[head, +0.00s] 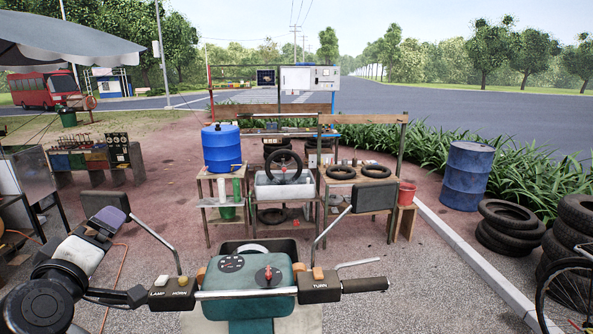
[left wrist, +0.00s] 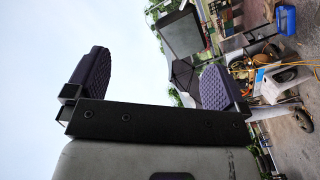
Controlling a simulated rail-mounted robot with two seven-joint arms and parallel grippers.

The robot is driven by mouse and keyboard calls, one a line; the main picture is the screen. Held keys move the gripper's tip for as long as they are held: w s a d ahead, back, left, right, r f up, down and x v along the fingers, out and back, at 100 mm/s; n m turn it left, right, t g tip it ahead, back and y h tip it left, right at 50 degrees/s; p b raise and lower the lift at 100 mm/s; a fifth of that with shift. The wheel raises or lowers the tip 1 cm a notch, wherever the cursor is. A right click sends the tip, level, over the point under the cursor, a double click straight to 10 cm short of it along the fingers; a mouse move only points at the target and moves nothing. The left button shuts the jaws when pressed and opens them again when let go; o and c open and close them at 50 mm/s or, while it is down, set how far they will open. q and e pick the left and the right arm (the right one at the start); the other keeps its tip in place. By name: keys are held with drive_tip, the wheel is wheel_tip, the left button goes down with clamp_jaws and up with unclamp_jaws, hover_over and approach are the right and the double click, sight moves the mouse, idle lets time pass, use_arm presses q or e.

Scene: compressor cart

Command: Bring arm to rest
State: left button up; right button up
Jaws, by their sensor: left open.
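My left arm comes in from the left in the head view. Its gripper (head: 106,221), with purple pads, is raised above the left end of a handlebar (head: 245,293). In the left wrist view the two purple ridged fingers stand wide apart, and the left gripper (left wrist: 157,72) is open with nothing held between them. A dark rectangular mirror (left wrist: 180,34) shows beyond the gap. In the head view the left mirror (head: 113,202) is partly hidden behind the gripper. Whether they touch cannot be told. My right gripper is in neither view.
The handlebar carries a teal console (head: 248,281), switch boxes and a right mirror (head: 373,197). Ahead stand workbenches with a blue drum (head: 221,148) and a grey basin (head: 284,187). A blue barrel (head: 467,176) and stacked tyres (head: 510,227) are right. Pavement between is open.

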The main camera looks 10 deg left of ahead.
use_arm(q)
drive_tip(key=s+d+r+m+t+h, duration=0.1)
drive_tip(key=d+r+m+h, duration=0.1)
drive_tip(key=d+m, duration=0.3)
drive_tip(key=s+d+f+m+g+h+p, duration=0.25)
drive_tip(key=d+f+m+p, duration=0.2)
drive_tip(key=f, duration=0.45)
drive_tip(key=s+d+f+m+g+h+p, duration=0.1)
drive_tip(key=s+d+f+m+g+p, duration=0.2)
drive_tip(key=d+f, duration=0.4)
drive_tip(key=s+f+m+g+p, duration=0.1)
drive_tip(key=s+f+g+p, duration=0.1)
drive_tip(key=s+f, duration=0.4)
drive_tip(key=s+d+f+m+g+p, duration=0.1)
drive_tip(key=s+f+g+p, duration=0.1)
drive_tip(key=s+f, duration=0.5)
drive_tip(key=s+d+f+m+g+p, duration=0.1)
drive_tip(key=s+f+g+p, duration=0.1)
drive_tip(key=s+f+g, duration=0.2)
drive_tip(key=shift+s+f+g+h+p, duration=0.1)
drive_tip(key=shift+s+f, duration=0.4)
drive_tip(key=shift+s, duration=0.5)
drive_tip(key=shift+s+f+g+h+p, duration=0.1)
drive_tip(key=shift+s+f, duration=0.45)
drive_tip(key=shift+s, duration=0.45)
drive_tip(key=shift+s+f+g+h+p, duration=0.1)
drive_tip(key=shift+s+f, duration=0.4)
drive_tip(key=shift+s, duration=0.5)
drive_tip(key=shift+s+f, duration=0.2)
drive_tip(key=shift+s, duration=0.35)
